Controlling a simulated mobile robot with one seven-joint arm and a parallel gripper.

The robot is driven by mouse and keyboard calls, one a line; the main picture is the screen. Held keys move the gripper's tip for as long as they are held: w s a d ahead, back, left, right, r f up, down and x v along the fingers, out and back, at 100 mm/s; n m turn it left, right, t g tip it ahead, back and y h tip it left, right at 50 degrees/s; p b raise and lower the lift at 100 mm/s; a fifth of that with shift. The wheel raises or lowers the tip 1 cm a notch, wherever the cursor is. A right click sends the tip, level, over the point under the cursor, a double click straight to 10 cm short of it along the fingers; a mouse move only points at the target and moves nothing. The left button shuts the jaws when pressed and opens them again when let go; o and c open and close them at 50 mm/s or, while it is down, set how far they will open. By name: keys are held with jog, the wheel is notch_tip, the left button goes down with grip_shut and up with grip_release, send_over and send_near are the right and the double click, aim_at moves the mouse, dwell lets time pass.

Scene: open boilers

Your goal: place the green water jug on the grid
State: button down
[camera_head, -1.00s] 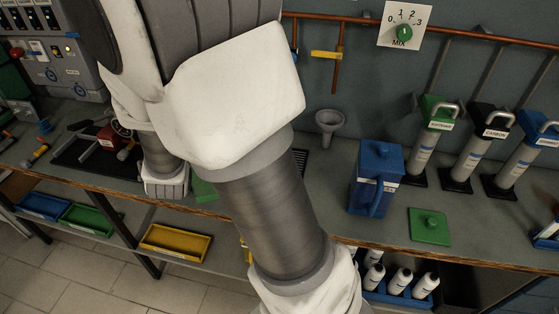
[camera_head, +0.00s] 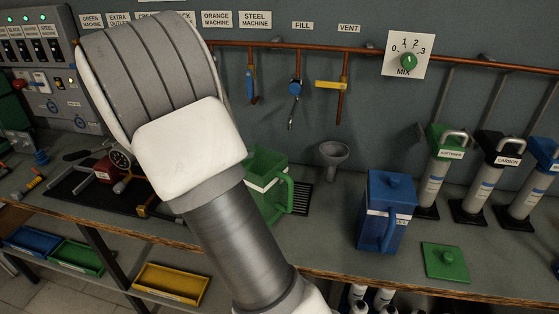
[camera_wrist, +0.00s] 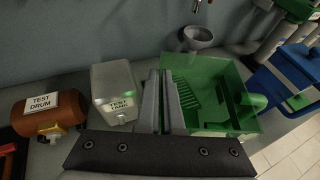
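The green water jug (camera_head: 268,186) is upright and open-topped at the counter, its handle to the right and its left part hidden behind my arm. In the wrist view the jug (camera_wrist: 225,100) lies right of my gripper (camera_wrist: 163,92). The two fingers are close together at the jug's left wall and look shut on it. The head view hides my fingers. The grid (camera_head: 303,198), a dark slatted plate, lies on the counter just right of the jug. Slats also show through the jug in the wrist view. I cannot tell whether the jug's base touches the counter.
A funnel (camera_head: 334,154) is above the grid. A blue jug (camera_head: 378,228) and a green lid (camera_head: 446,262) stand to the right. In the wrist view a test tank (camera_wrist: 113,92) and a test drum (camera_wrist: 48,115) are left of my fingers. Copper pipes run along the wall.

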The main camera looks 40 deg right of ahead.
jog(key=r+p+x, duration=0.1)
jog(key=r+x, duration=0.1)
jog(key=x, duration=1.2)
jog(key=shift+d, duration=0.45)
jog(key=shift+w, duration=0.15)
jog(key=shift+f, duration=0.25)
jog(key=c, duration=1.1)
grip_release()
